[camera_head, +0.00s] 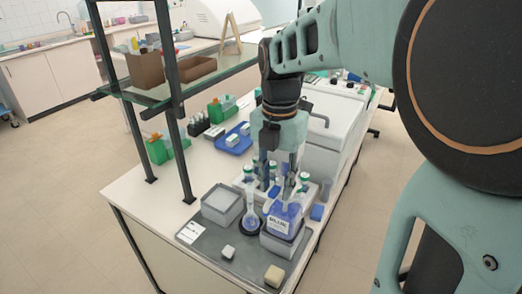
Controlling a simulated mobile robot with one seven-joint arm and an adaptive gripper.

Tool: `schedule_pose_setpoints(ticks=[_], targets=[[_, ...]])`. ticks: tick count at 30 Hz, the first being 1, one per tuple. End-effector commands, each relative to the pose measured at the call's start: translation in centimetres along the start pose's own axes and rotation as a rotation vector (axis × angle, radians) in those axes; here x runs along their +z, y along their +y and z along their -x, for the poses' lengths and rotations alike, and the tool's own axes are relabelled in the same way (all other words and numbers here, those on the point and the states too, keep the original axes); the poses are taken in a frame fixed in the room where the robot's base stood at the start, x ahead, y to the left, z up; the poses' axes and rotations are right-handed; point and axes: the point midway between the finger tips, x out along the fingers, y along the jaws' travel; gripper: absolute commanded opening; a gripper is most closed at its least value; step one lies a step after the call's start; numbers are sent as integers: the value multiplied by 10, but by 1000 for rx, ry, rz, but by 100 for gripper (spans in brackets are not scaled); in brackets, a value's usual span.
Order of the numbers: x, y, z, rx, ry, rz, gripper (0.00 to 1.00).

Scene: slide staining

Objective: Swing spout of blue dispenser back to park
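The blue dispenser (285,222) is a blue-bodied bottle with a white label. It stands in a pale square tray (286,244) near the front of the bench. Its top and spout are small and partly hidden by my gripper, so I cannot tell which way the spout points. My gripper (277,188) points down just above and behind the dispenser's top. Its two dark fingers are apart, with a gap between them. I see nothing held, and I cannot tell whether a finger touches the spout.
A flask with blue liquid (251,218) stands just left of the dispenser. A grey tub (221,204) is further left. Several green-capped bottles (304,180) crowd around my gripper. A shelf post (181,155) rises at left.

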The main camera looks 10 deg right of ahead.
Motion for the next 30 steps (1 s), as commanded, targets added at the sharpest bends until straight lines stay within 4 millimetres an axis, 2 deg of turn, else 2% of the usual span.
schedule_pose_setpoints(ticks=[5,15,21,30], targets=[[1,1,28,3,-4,0,30],[1,0,97,4,-4,0,30],[0,0,115,2,-2,1,30],[0,0,117,1,-1,0,30]])
